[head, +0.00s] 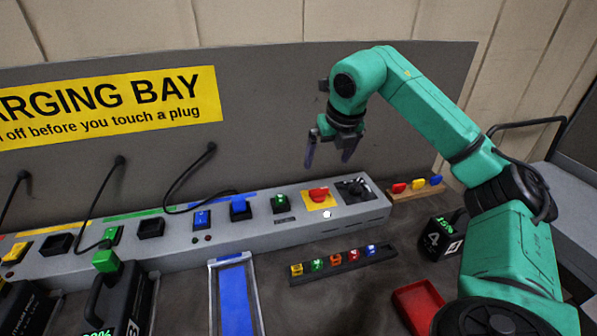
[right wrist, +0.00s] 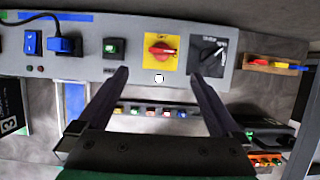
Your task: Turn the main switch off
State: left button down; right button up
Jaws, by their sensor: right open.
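The red rotary switch (head: 318,195) sits on a yellow plate near the right end of the grey charging panel. In the right wrist view the red switch (right wrist: 160,50) is ahead of the fingers, and its handle lies roughly across the picture. A small white light glows below it. My right gripper (head: 328,158) is above the panel, pointing down, open and empty. In the right wrist view its two dark fingers (right wrist: 158,76) are spread wide, clear of the switch. My left gripper is not in view.
A black rotary knob (head: 355,190) is right of the red switch, and a green-lit button (head: 281,203) is left. Blue plug (head: 240,208) and cables are further left. A strip of coloured pieces (head: 340,262) and a red tray (head: 418,305) lie in front.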

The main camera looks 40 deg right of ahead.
send_near(320, 190)
jog(key=p+x, duration=0.2)
jog(key=x, duration=0.6)
jog(key=shift+f, duration=0.25)
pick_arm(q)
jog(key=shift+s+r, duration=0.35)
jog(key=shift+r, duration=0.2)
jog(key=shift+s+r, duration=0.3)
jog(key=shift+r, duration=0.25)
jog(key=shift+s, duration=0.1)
pick_arm(e)
jog(key=shift+c, duration=0.3)
jog(key=c, duration=1.3)
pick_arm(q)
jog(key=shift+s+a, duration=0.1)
pick_arm(e)
jog(key=shift+o, duration=0.2)
